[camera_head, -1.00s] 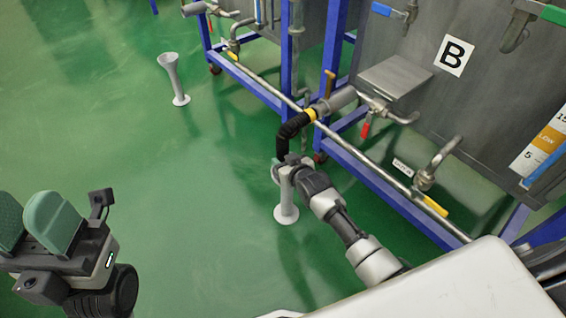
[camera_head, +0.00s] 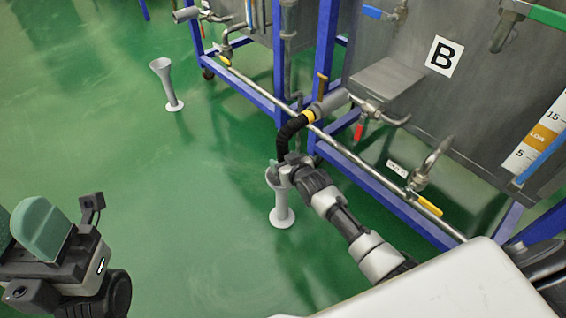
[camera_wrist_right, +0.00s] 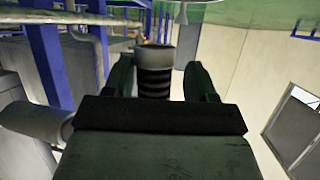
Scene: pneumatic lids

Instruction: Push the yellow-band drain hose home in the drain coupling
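The black drain hose (camera_head: 284,140) arches down from its yellow band (camera_head: 307,117), which sits at the mouth of the grey drain coupling (camera_head: 331,103). How deep the hose end sits is too small to tell. My right gripper (camera_head: 281,167) is at the hose's lower part, above a white floor funnel (camera_head: 282,206). In the right wrist view a black ribbed hose piece (camera_wrist_right: 155,82) with a grey ring lies between the fingers (camera_wrist_right: 159,80); firm contact on both sides cannot be made out. My left gripper (camera_head: 14,230) is empty at the left edge, fingers apart, partly cut off.
Tank B (camera_head: 445,56) stands on a blue frame (camera_head: 375,180) with pipes and valve levers at right. A red-handled valve (camera_head: 358,131) hangs near the coupling. Another white funnel (camera_head: 168,85) stands farther back.

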